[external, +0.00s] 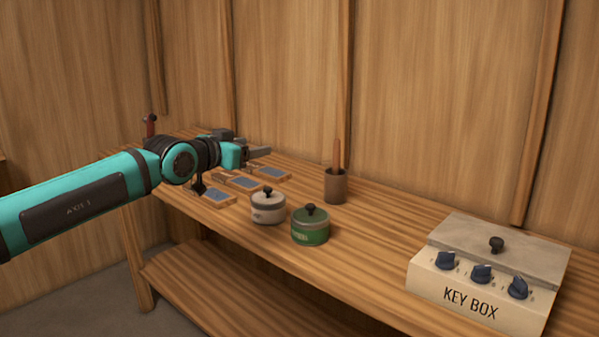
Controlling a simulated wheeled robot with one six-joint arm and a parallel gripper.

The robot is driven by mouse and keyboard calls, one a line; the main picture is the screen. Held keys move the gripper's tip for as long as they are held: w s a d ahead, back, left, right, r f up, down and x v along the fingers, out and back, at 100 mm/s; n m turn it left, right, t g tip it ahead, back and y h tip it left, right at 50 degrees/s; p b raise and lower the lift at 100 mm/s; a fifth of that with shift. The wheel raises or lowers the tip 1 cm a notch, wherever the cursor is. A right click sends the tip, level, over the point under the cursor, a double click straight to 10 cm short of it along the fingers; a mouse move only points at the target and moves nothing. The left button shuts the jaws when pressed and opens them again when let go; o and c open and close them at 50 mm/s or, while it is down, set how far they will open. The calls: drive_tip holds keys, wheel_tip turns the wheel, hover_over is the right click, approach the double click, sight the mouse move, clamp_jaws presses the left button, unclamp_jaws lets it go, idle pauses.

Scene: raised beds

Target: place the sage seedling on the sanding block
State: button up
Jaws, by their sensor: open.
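My gripper (258,152) is over the far left part of the wooden bench, open, with its fingers pointing right. No held object shows between the fingers. Small flat wooden pieces with blue-grey tops lie below it: a front one (216,196), a middle one (243,182) and a back one (271,172). I cannot tell whether any of these is the sanding block. I see no plant that I can name as the sage seedling; my arm hides part of the bench's left end.
A white lidded pot (267,209) and a green lidded pot (310,229) stand mid-bench. A brown cup (336,188) with an upright stick is behind them. A key box (478,282) with knobs fills the right end. The bench (375,235) is bare between pots and box.

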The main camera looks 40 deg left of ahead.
drive_tip(key=shift+s+d+f+t+h, duration=0.2)
drive_tip(key=shift+s+d+t+h, duration=0.1)
drive_tip(key=shift+s+d, duration=0.4)
drive_tip(key=shift+s+d+f+t+h, duration=0.25)
drive_tip(key=shift+s+d, duration=0.2)
drive_tip(key=shift+s, duration=0.3)
drive_tip(key=shift+r, duration=0.1)
